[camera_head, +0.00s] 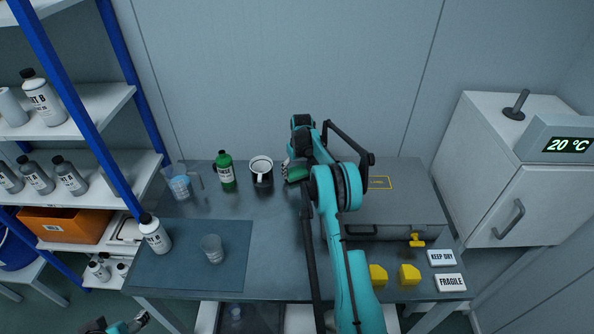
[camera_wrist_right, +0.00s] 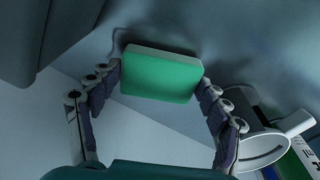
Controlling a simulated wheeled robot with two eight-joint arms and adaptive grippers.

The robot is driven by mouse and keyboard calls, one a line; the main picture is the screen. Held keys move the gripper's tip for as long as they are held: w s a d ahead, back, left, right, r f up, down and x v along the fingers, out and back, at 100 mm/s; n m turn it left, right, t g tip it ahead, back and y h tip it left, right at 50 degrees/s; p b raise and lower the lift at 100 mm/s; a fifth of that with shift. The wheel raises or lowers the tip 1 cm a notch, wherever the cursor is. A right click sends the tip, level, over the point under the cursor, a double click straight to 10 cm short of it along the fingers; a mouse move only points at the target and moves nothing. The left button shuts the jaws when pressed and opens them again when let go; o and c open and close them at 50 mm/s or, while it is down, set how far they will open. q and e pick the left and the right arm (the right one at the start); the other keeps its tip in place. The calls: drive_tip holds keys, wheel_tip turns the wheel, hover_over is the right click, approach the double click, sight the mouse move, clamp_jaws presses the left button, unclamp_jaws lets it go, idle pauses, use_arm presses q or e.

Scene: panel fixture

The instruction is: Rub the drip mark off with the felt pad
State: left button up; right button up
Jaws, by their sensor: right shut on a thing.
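My right gripper (camera_wrist_right: 158,85) is shut on a green felt pad (camera_wrist_right: 160,73), gripping it by its two short ends. In the head view the pad (camera_head: 297,171) shows as a green patch beside the white mug, low over the back of the table, partly hidden by my right gripper (camera_head: 291,168). I cannot tell whether the pad touches the surface. I cannot make out the drip mark for sure; a faint dark curved line shows beside the pad's upper left corner in the wrist view. My left gripper (camera_head: 122,328) is cut off at the bottom left edge.
A grey case (camera_head: 398,224) lies to the right, yellow blocks (camera_head: 409,274) in front. A cup (camera_head: 212,249) and a white bottle (camera_head: 155,234) stand on a blue mat (camera_head: 180,275).

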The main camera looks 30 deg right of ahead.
sight(305, 172)
drive_tip(key=shift+f, duration=0.4)
drive_tip(key=shift+s+d, duration=0.1)
drive_tip(key=shift+s+d+r+b, duration=0.15)
drive_tip(key=shift+s+d, duration=0.2)
drive_tip(key=shift+d, duration=0.25)
drive_tip(key=shift+s+d+f+b, duration=0.15)
drive_tip(key=shift+s+d, duration=0.2)
drive_tip(key=shift+d, duration=0.25)
drive_tip(key=shift+c, duration=0.2)
drive_tip(key=shift+s+d+r, duration=0.1)
drive_tip(key=shift+d+r, duration=0.05)
drive_tip(key=shift+d, duration=0.1)
drive_tip(key=shift+o, duration=0.2)
drive_tip(key=shift+w+a, duration=0.5)
drive_tip(key=shift+a, duration=0.35)
drive_tip(key=shift+w+a, duration=0.3)
drive_tip(key=shift+a, duration=0.3)
